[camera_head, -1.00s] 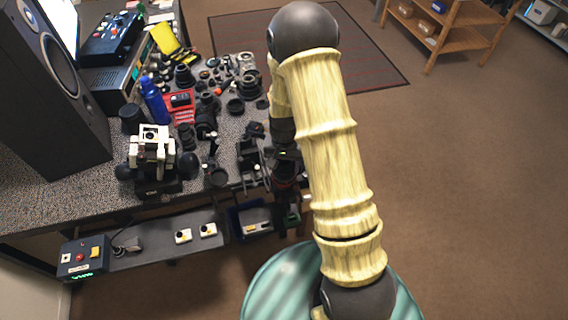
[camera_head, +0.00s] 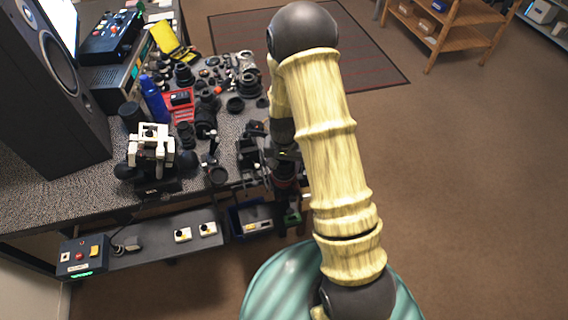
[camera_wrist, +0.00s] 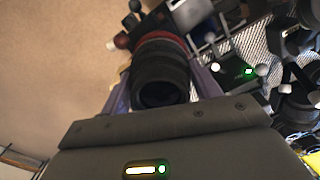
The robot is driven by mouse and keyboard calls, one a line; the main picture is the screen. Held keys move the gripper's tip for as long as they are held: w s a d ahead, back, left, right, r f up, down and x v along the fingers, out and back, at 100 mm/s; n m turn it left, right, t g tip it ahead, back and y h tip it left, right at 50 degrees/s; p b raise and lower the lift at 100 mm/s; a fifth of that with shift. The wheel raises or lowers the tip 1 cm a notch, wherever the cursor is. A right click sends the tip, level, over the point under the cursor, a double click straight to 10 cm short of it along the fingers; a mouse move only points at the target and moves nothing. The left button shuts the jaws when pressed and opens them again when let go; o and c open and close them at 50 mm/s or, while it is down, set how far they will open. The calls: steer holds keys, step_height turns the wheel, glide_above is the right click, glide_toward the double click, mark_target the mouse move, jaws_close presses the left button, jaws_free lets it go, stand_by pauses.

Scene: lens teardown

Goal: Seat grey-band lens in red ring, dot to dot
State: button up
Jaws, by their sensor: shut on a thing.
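My gripper (camera_wrist: 160,82) is shut on a dark ribbed lens barrel (camera_wrist: 160,72), seen end-on in the wrist view between the two fingers. I cannot make out a grey band or a dot on it. A red ring (camera_wrist: 160,38) shows just beyond the barrel's far end; whether they touch or are apart I cannot tell. In the head view my arm hides most of the gripper, which is at the bench's front right edge. A dark red patch (camera_head: 287,183) shows there, partly covered.
The speckled bench (camera_head: 70,195) holds many dark lens parts, a blue bottle (camera_head: 154,99), a red case (camera_head: 180,108) and a white-topped fixture (camera_head: 152,145). A tall speaker (camera_head: 50,90) stands at the left. A lower shelf (camera_head: 150,246) carries small switch boxes. Floor is open to the right.

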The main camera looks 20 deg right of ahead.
steer(key=o, duration=1.3)
steer(key=shift+c, duration=0.2)
steer(key=shift+w+r, duration=0.1)
steer(key=shift+r, duration=0.3)
step_height(320, 180, up, 16)
steer(key=b, duration=0.1)
steer(key=shift+r+b, duration=0.25)
steer(key=shift+b, duration=0.15)
steer(key=s+n+t, duration=0.2)
steer(key=s+n, duration=0.2)
steer(key=s, duration=1)
steer(key=shift+s+n+t, duration=0.25)
steer(key=shift+n+t, duration=0.05)
